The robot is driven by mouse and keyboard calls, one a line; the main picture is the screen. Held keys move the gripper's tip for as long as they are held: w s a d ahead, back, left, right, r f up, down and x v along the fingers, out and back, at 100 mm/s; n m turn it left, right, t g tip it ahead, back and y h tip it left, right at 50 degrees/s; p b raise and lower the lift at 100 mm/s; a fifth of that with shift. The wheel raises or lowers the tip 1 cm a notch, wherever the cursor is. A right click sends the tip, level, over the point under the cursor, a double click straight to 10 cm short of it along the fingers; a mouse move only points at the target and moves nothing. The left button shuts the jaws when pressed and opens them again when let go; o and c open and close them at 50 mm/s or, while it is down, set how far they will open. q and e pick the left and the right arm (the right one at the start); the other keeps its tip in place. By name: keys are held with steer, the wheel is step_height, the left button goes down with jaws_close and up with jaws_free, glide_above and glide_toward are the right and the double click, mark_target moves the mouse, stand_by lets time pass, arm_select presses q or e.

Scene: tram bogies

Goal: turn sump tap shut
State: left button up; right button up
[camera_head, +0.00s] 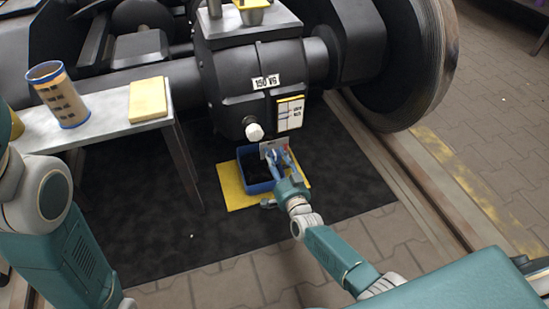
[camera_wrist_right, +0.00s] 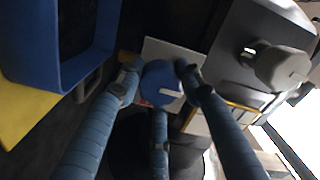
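The sump tap shows in the right wrist view as a round blue knob (camera_wrist_right: 160,84) with a pale bar, in front of a light grey plate (camera_wrist_right: 172,56). My right gripper (camera_wrist_right: 158,86) has its blue-grey fingers around the knob, tips close to its rim. Whether they press on it cannot be told. In the head view my right gripper (camera_head: 277,158) is at the grey plate (camera_head: 266,149), below the black gearbox housing (camera_head: 240,85). The gripper hides the tap there. My left arm is at the left edge, its gripper out of view.
A blue tray (camera_head: 243,163) stands on a yellow mat (camera_head: 234,194) under the housing. A white plug (camera_head: 254,132) and a label card (camera_head: 290,113) are above. A bench (camera_head: 95,118) at left holds a patterned cup (camera_head: 58,95) and a yellow pad (camera_head: 148,98). A wheel (camera_head: 415,65) stands right.

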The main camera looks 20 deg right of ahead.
steer(key=o, duration=0.4)
steer(key=shift+s+d+r, duration=0.1)
steer(key=shift+d+r, duration=0.05)
steer(key=shift+d, duration=0.3)
steer(key=shift+a, duration=0.2)
